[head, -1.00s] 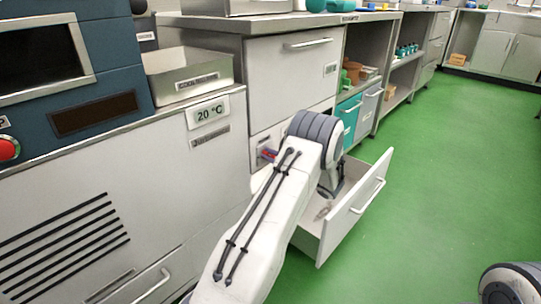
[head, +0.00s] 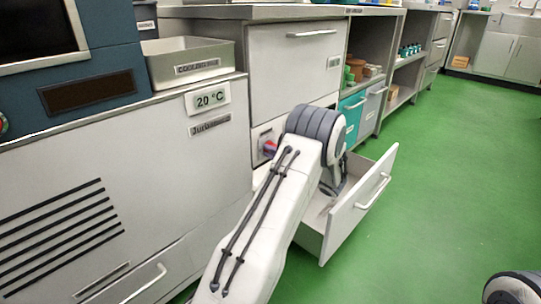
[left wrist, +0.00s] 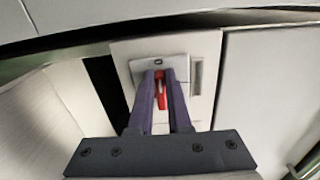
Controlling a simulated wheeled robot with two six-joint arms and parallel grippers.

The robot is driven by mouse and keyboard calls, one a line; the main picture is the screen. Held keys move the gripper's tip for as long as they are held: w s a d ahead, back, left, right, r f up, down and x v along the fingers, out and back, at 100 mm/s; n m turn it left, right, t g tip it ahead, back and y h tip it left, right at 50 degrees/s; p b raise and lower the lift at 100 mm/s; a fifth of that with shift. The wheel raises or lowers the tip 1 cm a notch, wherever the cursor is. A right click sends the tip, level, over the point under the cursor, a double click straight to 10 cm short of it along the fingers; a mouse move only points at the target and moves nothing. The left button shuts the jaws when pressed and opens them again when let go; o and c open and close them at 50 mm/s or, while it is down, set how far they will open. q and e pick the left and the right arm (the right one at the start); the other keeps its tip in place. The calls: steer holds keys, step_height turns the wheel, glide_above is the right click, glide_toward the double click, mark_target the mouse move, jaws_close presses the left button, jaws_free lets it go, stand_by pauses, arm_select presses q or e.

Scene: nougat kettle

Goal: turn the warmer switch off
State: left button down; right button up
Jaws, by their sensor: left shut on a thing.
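The warmer switch is a red lever (left wrist: 161,92) on a light plate (left wrist: 140,72) with a small dark mark above it, set in a pale panel. In the left wrist view, my left gripper (left wrist: 160,78) has its two purple fingers on either side of the red lever and is shut on it. In the head view, a bit of red at the switch (head: 269,147) shows left of my left arm's wrist, which hides most of the gripper. My right gripper is not in view.
An open drawer (head: 352,212) sticks out just right of my left forearm. A cabinet (head: 140,190) with a 20 °C display (head: 209,98) and a metal tray (head: 190,68) stand to the left. The green floor (head: 450,180) on the right is clear.

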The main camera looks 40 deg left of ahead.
arm_select(q)
steer(key=shift+w+d+f, duration=0.1)
stand_by(0.5)
steer(key=c, duration=0.9)
jaws_free()
steer(key=shift+o, duration=0.2)
steer(key=d+p, duration=0.5)
steer(key=d, duration=0.5)
steer(key=shift+s+d, duration=0.2)
steer(key=shift+s, duration=0.25)
